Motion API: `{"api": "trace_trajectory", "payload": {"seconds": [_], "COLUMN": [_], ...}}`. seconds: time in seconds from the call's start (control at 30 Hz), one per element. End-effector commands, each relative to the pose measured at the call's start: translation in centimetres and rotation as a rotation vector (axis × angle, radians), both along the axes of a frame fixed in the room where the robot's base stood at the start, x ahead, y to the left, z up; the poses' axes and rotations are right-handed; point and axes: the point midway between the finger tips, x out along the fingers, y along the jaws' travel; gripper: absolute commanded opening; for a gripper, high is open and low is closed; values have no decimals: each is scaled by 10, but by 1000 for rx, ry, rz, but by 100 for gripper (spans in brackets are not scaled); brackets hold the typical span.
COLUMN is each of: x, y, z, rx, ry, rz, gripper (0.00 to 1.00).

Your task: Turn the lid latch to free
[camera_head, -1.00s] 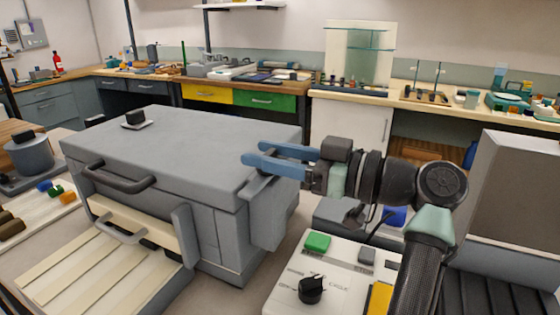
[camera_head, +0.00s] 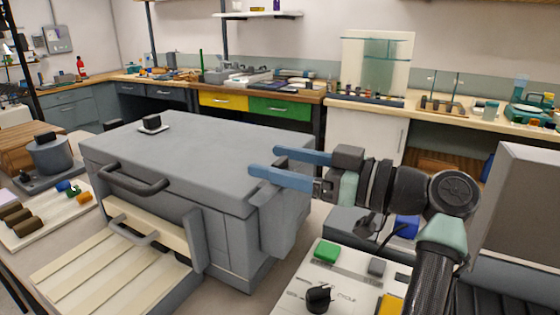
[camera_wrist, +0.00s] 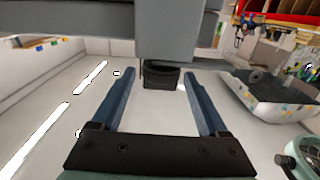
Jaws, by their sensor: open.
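A large grey box with a flat lid (camera_head: 215,160) stands left of centre in the head view. A dark bar handle (camera_head: 135,182) is on its front. A small black block (camera_head: 152,121) sits on a white plate near the lid's far left corner; I cannot tell whether this is the latch. My gripper (camera_head: 251,161) is open, its two blue fingers apart and pointing left at the lid's right edge. In the wrist view the gripper (camera_wrist: 168,74) has nothing held. A dark rounded piece (camera_wrist: 161,79) shows beyond and between the fingers; I cannot tell what it is.
A control panel with a black knob (camera_head: 318,298) and green button (camera_head: 327,251) stands front right. A slatted cream tray (camera_head: 115,268) lies in front of the box. A pale board with coloured pieces (camera_head: 40,226) is at left. Counters line the back wall.

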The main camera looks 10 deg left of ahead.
Motion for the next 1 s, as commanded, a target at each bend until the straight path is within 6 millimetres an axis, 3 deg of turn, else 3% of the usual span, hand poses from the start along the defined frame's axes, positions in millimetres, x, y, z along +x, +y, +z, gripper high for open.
{"api": "trace_trajectory", "payload": {"seconds": [0.23,0.7,1.0], "x": [-4,-36,-42], "y": [-14,-104,-123], "z": [0,0,0], "rx": [1,1,0], "ry": [-1,0,0], "rz": [-3,-2,0], "gripper": [77,77,77]}}
